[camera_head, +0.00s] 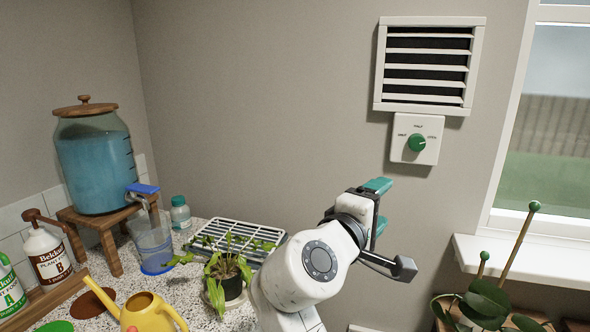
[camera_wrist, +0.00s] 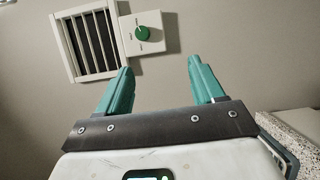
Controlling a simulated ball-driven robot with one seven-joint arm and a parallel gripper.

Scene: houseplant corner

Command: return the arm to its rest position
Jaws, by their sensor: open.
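My gripper (camera_head: 378,211) is raised in front of the grey wall, below the vent and its dial, at the right of centre in the head view. In the wrist view my gripper (camera_wrist: 160,88) shows two teal fingers spread wide apart with nothing between them. My white arm comes up from the bottom of the head view, in front of the counter's right end. The fingers look apart from the wall and the dial plate.
A vent (camera_head: 428,66) and a green dial (camera_head: 417,142) are on the wall. Left, the counter holds a blue-water dispenser (camera_head: 95,160), a measuring jug (camera_head: 153,246), a yellow watering can (camera_head: 146,314), bottles, a rack (camera_head: 225,226) and a potted plant (camera_head: 232,286). A windowsill (camera_head: 525,262) is right.

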